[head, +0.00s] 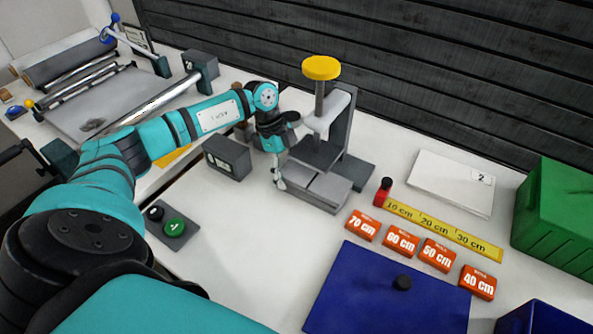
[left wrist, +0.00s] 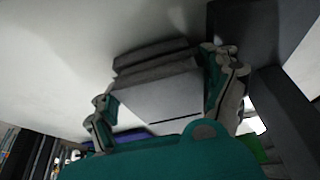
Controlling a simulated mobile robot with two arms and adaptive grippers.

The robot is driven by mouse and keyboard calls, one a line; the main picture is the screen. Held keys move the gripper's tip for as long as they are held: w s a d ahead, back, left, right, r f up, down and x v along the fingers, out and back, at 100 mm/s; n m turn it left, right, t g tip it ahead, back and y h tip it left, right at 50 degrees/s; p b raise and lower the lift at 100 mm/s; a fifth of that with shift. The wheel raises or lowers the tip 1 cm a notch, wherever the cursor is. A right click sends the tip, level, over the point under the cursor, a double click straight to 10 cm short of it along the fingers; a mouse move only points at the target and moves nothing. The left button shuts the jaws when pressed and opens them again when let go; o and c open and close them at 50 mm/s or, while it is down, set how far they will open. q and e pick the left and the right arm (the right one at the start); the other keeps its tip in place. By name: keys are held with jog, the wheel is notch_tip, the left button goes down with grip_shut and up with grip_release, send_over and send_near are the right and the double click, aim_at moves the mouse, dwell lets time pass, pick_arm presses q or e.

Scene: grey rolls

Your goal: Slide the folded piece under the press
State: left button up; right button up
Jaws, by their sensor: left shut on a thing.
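The press stands at the back middle, a grey frame (head: 343,118) with a yellow round knob (head: 321,68) on a post and a dark pressing plate (head: 315,152) below. A light grey slab, seemingly the folded piece (head: 328,188), lies low at the front of the press. My left gripper (head: 278,178) is at the slab's left edge. In the left wrist view, the fingers of my left gripper (left wrist: 168,102) are shut on both sides of the grey layered piece (left wrist: 160,85). I cannot tell how far it reaches under the plate. My right gripper is not in view.
A dark grey box (head: 228,157) stands left of the press. White table is clear between button panel (head: 173,228) and mat.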

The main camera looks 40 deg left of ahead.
pick_arm(q)
jog(key=o, duration=1.1)
jog(key=shift+w+a+r, duration=0.15)
jog(key=shift+w, duration=0.15)
jog(key=shift+c, duration=0.2)
jog(key=v, duration=1.1)
jog(key=shift+s+r, duration=0.25)
jog(key=shift+r, duration=0.05)
jog(key=shift+a, duration=0.15)
